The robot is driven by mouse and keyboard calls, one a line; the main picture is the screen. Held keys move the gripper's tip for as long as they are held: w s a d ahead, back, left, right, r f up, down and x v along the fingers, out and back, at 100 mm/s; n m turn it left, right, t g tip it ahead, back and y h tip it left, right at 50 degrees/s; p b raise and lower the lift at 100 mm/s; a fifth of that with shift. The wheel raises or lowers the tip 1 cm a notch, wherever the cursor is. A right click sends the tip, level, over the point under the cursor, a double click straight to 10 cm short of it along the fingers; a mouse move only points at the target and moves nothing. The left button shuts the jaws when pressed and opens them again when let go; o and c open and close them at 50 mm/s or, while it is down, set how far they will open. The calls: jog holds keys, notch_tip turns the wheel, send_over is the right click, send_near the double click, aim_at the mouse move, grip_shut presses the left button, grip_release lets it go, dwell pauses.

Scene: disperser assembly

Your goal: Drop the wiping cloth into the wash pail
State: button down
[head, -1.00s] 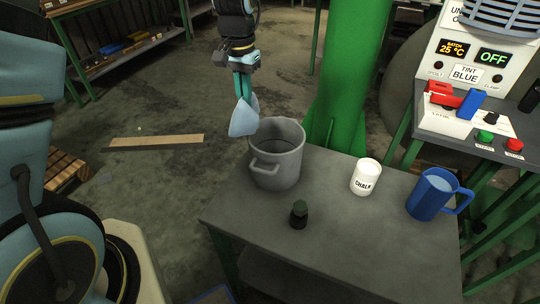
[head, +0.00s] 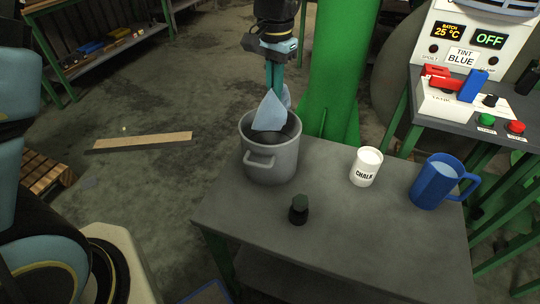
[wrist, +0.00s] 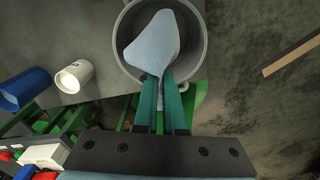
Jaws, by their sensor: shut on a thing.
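The wiping cloth (head: 271,112) is pale blue and hangs limp from my gripper (head: 274,88). My gripper is shut on it, with its teal fingers pointing down. The wash pail (head: 272,168) is a grey pot with side handles, standing at the table's far left corner. In the head view the cloth hangs over the pail's opening, its lower part at about rim height. In the wrist view the cloth (wrist: 153,44) lies across the opening of the pail (wrist: 200,55), ahead of the fingertips (wrist: 164,88). Much of the pail's inside is hidden by the cloth.
A green post (head: 338,70) stands behind the pail. A control panel (head: 470,95) is at the right.

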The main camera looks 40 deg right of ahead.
notch_tip(320, 180, down, 3)
jog(key=shift+r+b, duration=0.1)
jog(key=shift+b, duration=0.65)
jog(key=shift+c, duration=1.6)
grip_release()
jog(key=shift+o, duration=0.3)
jog(key=shift+o, duration=1.3)
